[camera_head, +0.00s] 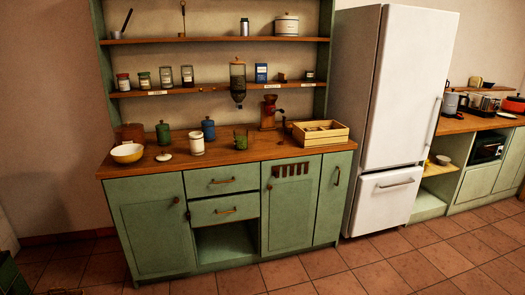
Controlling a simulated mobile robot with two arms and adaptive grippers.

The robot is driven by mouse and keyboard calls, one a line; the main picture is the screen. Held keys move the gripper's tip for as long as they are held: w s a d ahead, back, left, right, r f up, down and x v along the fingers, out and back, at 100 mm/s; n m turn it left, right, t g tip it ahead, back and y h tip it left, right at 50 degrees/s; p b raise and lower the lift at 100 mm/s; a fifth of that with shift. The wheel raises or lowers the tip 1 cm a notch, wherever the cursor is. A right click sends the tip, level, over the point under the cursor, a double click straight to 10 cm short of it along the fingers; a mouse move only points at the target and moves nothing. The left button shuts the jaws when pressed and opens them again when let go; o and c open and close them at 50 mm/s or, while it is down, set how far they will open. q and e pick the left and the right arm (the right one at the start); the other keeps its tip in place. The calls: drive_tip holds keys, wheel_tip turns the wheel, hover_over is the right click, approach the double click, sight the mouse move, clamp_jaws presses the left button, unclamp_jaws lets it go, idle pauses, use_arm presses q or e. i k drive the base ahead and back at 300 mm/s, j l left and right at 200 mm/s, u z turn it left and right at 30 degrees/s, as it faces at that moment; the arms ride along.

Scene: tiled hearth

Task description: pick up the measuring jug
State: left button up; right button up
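I cannot pick out a measuring jug for sure at this size. A small green see-through vessel (241,139) stands on the wooden top of the green cabinet (152,236), right of a white jar (197,143). A brownish see-through vessel (131,131) stands at the back left of the same top, behind a yellow bowl (127,153). Either could be a jug; no handle or scale is clear. Neither of my grippers is in view.
The top also holds a green canister (163,134), a blue canister (208,129), a white lid (164,157), a red grinder (269,112) and a wooden crate (320,133). Shelves hang above. A white fridge (405,95) stands right. The tiled floor in front is mostly clear.

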sight(241, 136)
drive_tip(key=i+l+z, duration=0.1)
drive_tip(key=i, duration=0.4)
drive_tip(key=i+l+z, duration=0.1)
drive_tip(key=i+l, duration=0.2)
drive_tip(key=i, duration=0.25)
drive_tip(key=i+l, duration=0.1)
drive_tip(key=i, duration=0.4)
drive_tip(key=l+z, duration=0.05)
